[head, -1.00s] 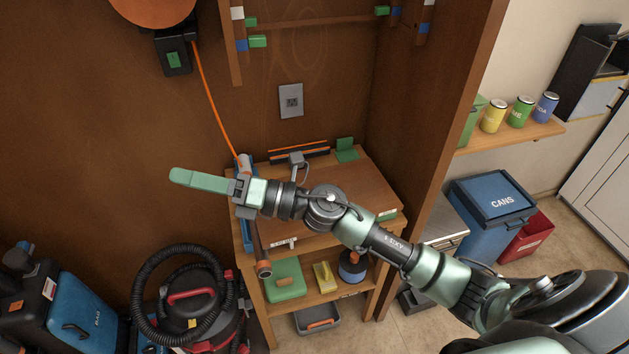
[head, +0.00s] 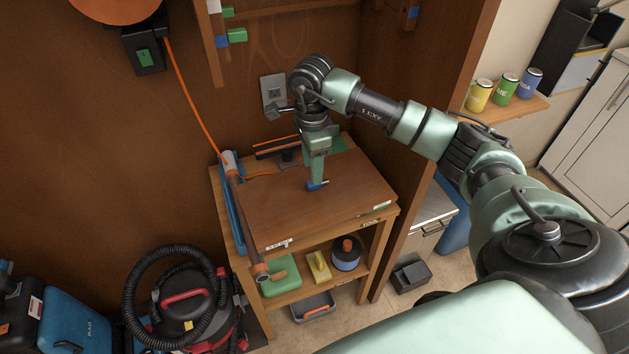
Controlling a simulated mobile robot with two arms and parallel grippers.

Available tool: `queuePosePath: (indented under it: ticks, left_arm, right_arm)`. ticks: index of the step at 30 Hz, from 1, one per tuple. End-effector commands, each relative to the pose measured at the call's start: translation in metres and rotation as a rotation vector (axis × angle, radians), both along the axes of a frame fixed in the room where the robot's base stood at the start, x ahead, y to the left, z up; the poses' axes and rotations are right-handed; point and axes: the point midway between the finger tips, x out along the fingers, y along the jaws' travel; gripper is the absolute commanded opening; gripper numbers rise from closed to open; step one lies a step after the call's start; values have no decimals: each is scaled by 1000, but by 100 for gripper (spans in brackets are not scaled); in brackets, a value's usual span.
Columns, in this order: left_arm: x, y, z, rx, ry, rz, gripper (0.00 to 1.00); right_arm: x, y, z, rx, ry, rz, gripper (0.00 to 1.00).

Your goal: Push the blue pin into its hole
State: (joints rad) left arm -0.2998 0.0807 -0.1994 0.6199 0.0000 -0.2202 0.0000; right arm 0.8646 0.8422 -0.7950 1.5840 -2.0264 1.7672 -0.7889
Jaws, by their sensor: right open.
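A small blue piece (head: 316,185), which looks like a blue pin, shows at the tips of my right gripper (head: 315,176), on or just above the brown tabletop (head: 347,197). My right gripper points down and is open. I cannot tell whether the blue piece is between its fingers or just below them. More blue pieces sit on the upright posts above, one on the left post (head: 221,41) and one on the right post (head: 413,12). No hole shows clearly. My left gripper is out of view.
A tool with a long brown handle (head: 248,225) lies along the table's left edge, by a blue tray (head: 228,205). An orange cord (head: 190,103) hangs to it. A wall socket (head: 273,92) is behind my arm. The tabletop's front right is clear.

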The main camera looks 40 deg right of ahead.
Motion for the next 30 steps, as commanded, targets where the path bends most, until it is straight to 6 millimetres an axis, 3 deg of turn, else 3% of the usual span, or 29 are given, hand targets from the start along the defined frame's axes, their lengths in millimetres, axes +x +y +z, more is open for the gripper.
queuePosePath:
  ticks: [5,9,17,18,22,23,30]
  left_arm:
    - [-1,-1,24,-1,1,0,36]
    - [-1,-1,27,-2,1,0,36]
    - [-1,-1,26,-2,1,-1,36]
    - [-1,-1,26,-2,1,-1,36]
    - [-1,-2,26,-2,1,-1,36]
    - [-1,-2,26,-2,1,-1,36]
    - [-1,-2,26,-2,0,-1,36]
  right_arm:
    - [-3,0,-22,3,6,-1,44]
    - [-2,0,-42,3,3,0,44]
    - [-1,0,-48,3,-2,0,44]
    - [-1,0,-48,3,-2,0,41]
    - [-1,0,-48,3,-1,0,5]
    - [-1,0,-48,3,-1,0,0]
    - [-1,0,-48,3,-1,0,0]
